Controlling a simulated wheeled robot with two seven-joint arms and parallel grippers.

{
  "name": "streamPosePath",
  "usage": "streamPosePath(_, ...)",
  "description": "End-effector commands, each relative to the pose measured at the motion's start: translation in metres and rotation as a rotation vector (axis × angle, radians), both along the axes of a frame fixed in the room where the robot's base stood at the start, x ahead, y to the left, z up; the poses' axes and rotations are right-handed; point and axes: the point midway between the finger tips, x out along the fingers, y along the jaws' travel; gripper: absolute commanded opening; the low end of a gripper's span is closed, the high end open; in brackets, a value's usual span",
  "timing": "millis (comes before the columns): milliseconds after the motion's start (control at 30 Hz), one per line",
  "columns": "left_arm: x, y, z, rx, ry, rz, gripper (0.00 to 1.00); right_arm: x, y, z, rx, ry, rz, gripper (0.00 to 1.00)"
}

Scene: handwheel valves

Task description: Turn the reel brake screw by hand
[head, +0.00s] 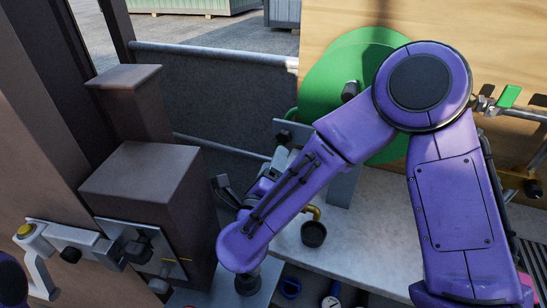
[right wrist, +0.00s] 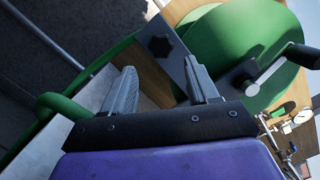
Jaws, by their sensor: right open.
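The brake screw shows as a black star-shaped knob (right wrist: 158,46) on a grey bracket (right wrist: 178,62) beside the green reel (right wrist: 235,45) in the right wrist view. In the head view the knob (head: 283,137) sits left of the reel (head: 335,75). My right gripper (right wrist: 162,86) is open and empty, its two grey fingers pointing toward the knob. The knob lies beyond the fingertips, between their lines, and appears apart from them. In the head view the right gripper (head: 282,160) is just below the knob, partly hidden by my forearm. My left gripper is out of view.
A black crank handle (right wrist: 283,65) sticks out from the reel. A brown block (head: 140,185) stands to the left, with a white lever (head: 38,270) in front. A green tube (right wrist: 60,103) curves beside my gripper.

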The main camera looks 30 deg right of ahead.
Motion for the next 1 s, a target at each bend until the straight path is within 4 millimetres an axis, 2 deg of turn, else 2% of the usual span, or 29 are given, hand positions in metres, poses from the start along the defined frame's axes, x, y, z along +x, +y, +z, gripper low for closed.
streamPosePath(600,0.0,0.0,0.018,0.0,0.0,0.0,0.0,0.055,-0.049,0.007,0.0,0.003,-0.004,0.59)
streamPosePath(967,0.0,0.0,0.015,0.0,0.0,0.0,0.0,0.055,-0.05,0.005,-0.001,0.002,-0.001,0.59)
streamPosePath(1000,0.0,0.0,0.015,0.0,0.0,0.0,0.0,0.055,-0.05,0.005,-0.001,0.002,-0.001,0.56)
